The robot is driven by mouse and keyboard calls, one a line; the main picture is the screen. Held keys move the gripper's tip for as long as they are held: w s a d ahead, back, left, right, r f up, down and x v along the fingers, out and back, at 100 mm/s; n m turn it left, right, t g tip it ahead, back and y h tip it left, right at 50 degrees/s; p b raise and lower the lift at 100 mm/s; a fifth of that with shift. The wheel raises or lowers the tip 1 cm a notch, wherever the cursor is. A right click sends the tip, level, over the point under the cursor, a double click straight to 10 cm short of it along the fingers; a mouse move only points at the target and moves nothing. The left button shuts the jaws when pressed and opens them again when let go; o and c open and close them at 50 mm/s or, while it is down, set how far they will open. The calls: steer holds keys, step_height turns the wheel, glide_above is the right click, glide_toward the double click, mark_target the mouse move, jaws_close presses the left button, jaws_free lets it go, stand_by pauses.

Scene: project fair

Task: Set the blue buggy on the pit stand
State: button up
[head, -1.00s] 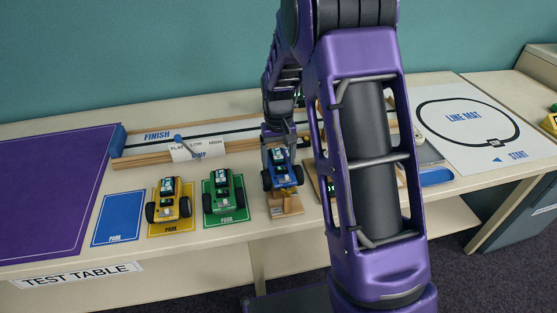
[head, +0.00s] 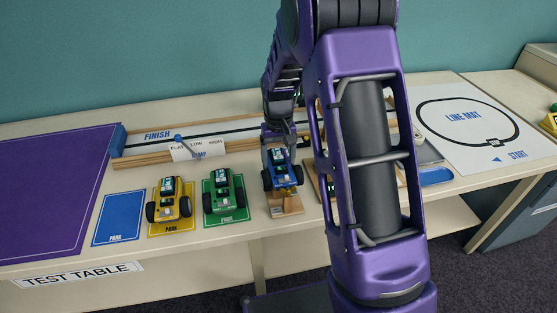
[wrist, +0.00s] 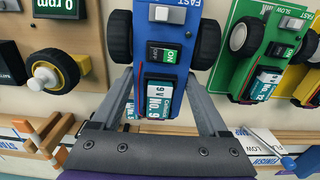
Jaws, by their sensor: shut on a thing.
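The blue buggy (head: 283,172) is held by my gripper (head: 276,146) at the wooden pit stand (head: 287,208). In the head view the buggy covers the upper part of the stand, and I cannot tell whether it touches the stand. In the wrist view the blue buggy (wrist: 165,50) sits between the two grey fingers of my gripper (wrist: 163,88), with its green ON switch and battery facing the camera. My gripper is shut on the buggy's body.
A green buggy (head: 224,193) and a yellow buggy (head: 169,202) stand on parking mats to the left. An empty blue parking mat (head: 117,217) lies further left. The ramp track (head: 140,160) runs behind. My arm hides part of the table right of the stand.

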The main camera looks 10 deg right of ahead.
steer(key=shift+f, duration=0.7)
stand_by(1.8)
steer(key=o, duration=1)
